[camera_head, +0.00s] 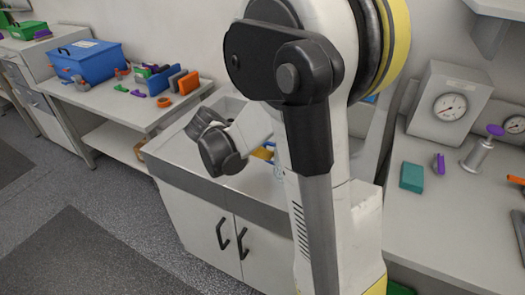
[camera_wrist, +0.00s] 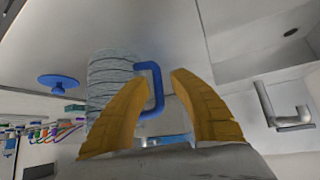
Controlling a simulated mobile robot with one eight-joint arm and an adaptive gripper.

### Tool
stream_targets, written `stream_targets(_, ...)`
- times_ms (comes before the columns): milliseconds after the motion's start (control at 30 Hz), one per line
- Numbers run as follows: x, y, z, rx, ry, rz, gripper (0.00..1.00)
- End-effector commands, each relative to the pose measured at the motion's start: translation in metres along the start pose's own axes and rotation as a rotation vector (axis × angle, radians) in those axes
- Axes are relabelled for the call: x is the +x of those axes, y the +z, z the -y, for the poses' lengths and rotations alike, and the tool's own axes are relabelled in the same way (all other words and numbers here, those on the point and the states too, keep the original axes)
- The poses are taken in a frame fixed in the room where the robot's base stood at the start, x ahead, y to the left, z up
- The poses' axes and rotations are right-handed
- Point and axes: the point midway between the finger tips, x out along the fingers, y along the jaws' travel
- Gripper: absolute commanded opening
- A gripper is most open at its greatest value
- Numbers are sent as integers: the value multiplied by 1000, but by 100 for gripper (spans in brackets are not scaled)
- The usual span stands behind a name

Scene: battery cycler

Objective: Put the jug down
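The jug (camera_wrist: 106,76) is a ribbed, greyish clear cylinder with a blue handle (camera_wrist: 157,88), seen in the wrist view left of centre. My gripper (camera_wrist: 160,79) has two yellow fingers, spread apart. The handle shows between the fingertips, with a visible gap beside the right finger. The left finger overlaps the jug's side. I cannot tell whether the fingers touch the handle or whether the jug's base rests on a surface. In the head view my arm hides most of the jug; a bit of blue (camera_head: 279,171) shows by a yellow fingertip above the sink counter (camera_head: 180,165).
A sink basin (camera_wrist: 265,45) and a bent grey tap (camera_wrist: 275,112) are at the right in the wrist view. A blue disc (camera_wrist: 58,82) is left of the jug. A blue crate (camera_head: 88,62) and small parts stand on the left bench; a gauge box (camera_head: 449,104) is on the right.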

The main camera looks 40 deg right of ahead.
Motion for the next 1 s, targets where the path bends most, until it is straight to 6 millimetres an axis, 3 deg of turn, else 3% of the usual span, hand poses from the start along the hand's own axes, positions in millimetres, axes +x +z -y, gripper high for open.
stream_targets(267,-7,-4,0,-1,-1,0,27)
stream_targets(700,-99,-4,0,-3,-2,0,27)
stream_targets(1000,-129,-2,-6,-64,-27,31,27)
